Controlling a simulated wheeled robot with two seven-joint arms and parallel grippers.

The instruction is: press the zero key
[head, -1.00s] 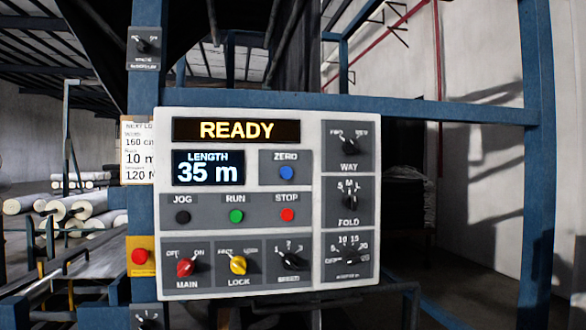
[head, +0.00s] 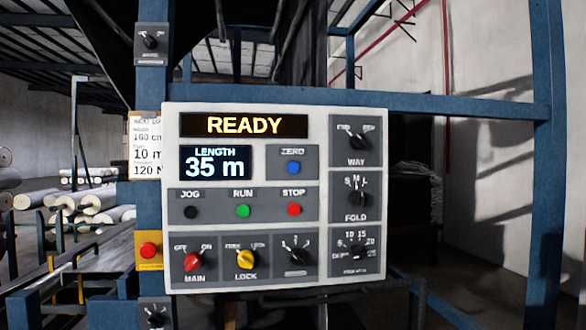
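The blue ZERO key (head: 293,168) sits on a grey plate in the upper middle of the white control panel (head: 325,200). It is right of the length display (head: 215,163), which reads "LENGTH 35 m". Above them the status display (head: 244,125) reads "READY" in yellow. Neither of my grippers shows in the head view, and nothing covers the key.
Below are the black JOG key (head: 191,212), green RUN key (head: 243,211) and red STOP key (head: 294,210). Several rotary knobs line the bottom and right side. A red button on a yellow box (head: 148,250) stands left. Blue frame posts (head: 550,170) flank the panel.

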